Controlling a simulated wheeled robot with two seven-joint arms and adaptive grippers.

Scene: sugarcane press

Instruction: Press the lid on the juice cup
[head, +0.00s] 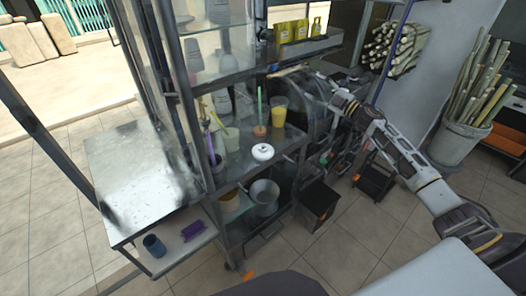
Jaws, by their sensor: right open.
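A clear cup of yellow-orange juice (279,112) stands upright on the middle shelf of the cart. A white round lid-like piece (263,152) lies on the same shelf, in front of the cup and apart from it. My right arm comes in from the right, and my right gripper (336,102) is open beside the dark press, to the right of the juice cup and apart from it. Its fingertips are small and hard to make out against the machine. My left gripper is not in view.
A cup with a green straw (259,121) and a pale green container (230,138) stand left of the juice cup. Cart posts and glass bound the left side. A metal pot (264,194) sits below.

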